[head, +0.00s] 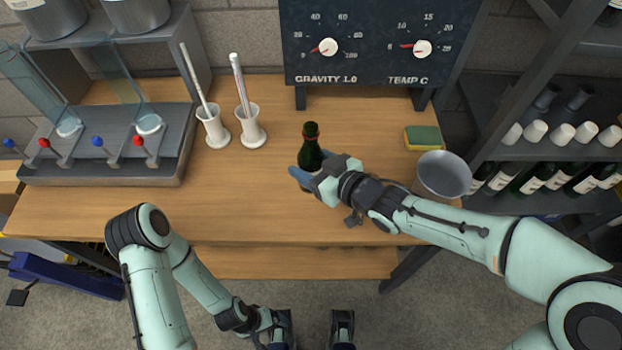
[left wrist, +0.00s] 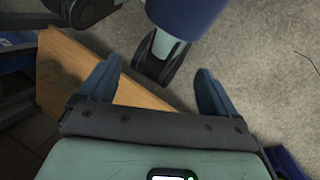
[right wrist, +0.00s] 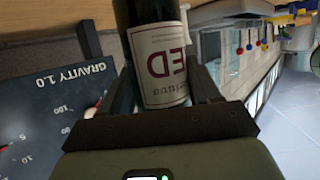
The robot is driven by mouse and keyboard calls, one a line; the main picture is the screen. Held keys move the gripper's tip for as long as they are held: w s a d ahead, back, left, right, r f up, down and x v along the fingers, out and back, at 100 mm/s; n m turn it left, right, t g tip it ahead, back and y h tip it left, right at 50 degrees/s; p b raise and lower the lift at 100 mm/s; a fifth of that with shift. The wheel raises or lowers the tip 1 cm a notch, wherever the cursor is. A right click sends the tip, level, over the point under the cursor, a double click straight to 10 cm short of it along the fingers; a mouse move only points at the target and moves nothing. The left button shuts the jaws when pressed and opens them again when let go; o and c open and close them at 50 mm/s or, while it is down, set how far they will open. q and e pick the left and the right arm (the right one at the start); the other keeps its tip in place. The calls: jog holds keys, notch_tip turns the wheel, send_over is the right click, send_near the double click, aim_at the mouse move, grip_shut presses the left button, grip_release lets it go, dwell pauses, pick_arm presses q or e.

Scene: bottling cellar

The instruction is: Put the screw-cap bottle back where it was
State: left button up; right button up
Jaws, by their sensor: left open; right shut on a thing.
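The screw-cap bottle (head: 311,147) is dark green with a red band at its neck. It stands upright over the middle of the wooden bench (head: 230,200). My right gripper (head: 308,172) is shut on its lower part. In the right wrist view the bottle (right wrist: 160,70) shows a white label with red letters between the fingers. I cannot tell whether its base touches the bench top. My left gripper (left wrist: 155,90) is open and empty, low in front of the bench.
Two white cylinders with tubes (head: 252,127) stand left of the bottle. A grey filler stand (head: 105,160) with levers is at the left. A sponge (head: 424,138) and a grey funnel (head: 444,174) are at the right. A gauge board (head: 380,40) stands behind; a bottle rack (head: 550,165) is far right.

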notch_tip(320, 180, down, 5)
jog(key=shift+b, duration=0.95)
jog(key=shift+f, duration=0.2)
jog(key=o, duration=1.4)
jog(key=shift+r, duration=0.3)
jog(key=p+v, duration=0.4)
jog(key=v, duration=0.8)
jog(key=shift+f+p, duration=0.2)
jog(key=shift+p, duration=0.15)
